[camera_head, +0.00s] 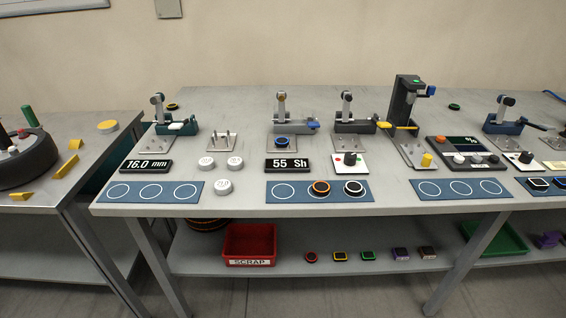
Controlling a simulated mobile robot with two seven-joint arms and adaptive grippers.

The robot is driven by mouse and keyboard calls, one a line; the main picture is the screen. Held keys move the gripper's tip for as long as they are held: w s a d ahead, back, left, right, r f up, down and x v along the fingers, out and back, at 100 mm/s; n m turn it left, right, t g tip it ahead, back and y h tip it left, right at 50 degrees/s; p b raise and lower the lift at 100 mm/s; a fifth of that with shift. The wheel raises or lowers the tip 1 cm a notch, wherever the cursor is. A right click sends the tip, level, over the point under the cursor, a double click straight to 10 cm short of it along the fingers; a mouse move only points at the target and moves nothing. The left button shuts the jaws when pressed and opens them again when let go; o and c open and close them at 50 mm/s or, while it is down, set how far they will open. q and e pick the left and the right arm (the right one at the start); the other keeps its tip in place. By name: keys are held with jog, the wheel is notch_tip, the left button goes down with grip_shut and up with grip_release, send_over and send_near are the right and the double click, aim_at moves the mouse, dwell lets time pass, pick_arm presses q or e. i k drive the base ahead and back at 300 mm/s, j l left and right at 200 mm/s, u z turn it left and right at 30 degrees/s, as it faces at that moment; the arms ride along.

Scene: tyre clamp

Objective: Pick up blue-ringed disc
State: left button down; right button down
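A dark disc with a blue ring (282,142) lies on the plate of the second clamp fixture (284,127), behind the "55 Sh" display. An orange-ringed disc (320,188) and a dark disc with a pale ring (353,187) sit on the blue mat (276,190) in front of that display, over its middle and right places. The mat's left circle is empty. Neither of my grippers is in view.
More clamp fixtures, a dark upright stand (404,97) and a "16.0 mm" display (146,166) stand along the table. A red SCRAP bin (250,241) and several small ringed pieces lie on the lower shelf. A tyre (22,160) is on the left table.

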aim_at(281, 143)
jog(key=i+j+u, duration=0.1)
jog(key=u, duration=0.4)
jog(key=i+u, duration=0.3)
jog(key=u, duration=0.2)
